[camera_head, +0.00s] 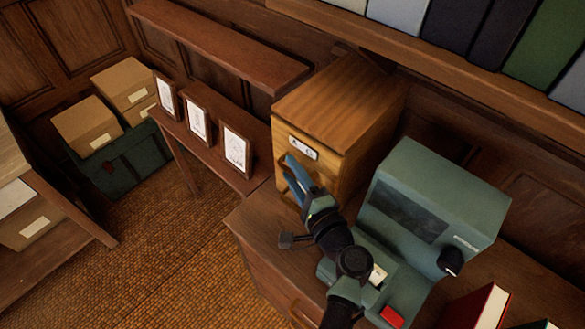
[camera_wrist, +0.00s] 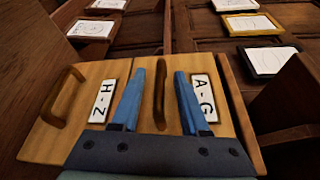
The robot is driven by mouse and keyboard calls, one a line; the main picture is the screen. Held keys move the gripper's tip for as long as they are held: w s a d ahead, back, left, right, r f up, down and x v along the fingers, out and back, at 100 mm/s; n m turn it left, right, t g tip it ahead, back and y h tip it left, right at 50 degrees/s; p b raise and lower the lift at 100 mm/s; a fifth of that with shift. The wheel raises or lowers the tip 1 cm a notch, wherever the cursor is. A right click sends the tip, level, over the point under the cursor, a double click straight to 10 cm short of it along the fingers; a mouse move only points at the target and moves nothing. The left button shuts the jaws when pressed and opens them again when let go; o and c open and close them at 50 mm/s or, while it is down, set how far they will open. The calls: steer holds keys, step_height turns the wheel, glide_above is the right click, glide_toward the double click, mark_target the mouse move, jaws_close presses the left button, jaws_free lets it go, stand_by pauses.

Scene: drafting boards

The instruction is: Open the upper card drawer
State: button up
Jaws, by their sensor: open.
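The wooden card cabinet (camera_head: 335,105) stands on the desk in the head view. Its upper card drawer carries an A-G label (camera_head: 297,147), which also shows in the wrist view (camera_wrist: 202,98). The upper drawer's dark curved handle (camera_wrist: 160,95) is in line between my gripper's two blue fingers (camera_wrist: 160,80). The fingers are apart with nothing clamped; whether they reach around the handle, I cannot tell. The lower drawer has an H-Z label (camera_wrist: 103,101) and its own handle (camera_wrist: 66,97). Both drawers look shut. In the head view, my gripper (camera_head: 291,172) hides the upper handle.
A grey-green machine (camera_head: 440,195) stands close to the right of my arm. Framed drawings (camera_head: 197,119) stand on a low shelf left of the cabinet. A red book (camera_head: 480,308) is at the lower right. Floor (camera_head: 165,255) in front of the desk is clear.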

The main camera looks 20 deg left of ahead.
steer(key=shift+w+a, duration=0.15)
steer(key=shift+c, duration=0.3)
jaws_close()
stand_by(1.1)
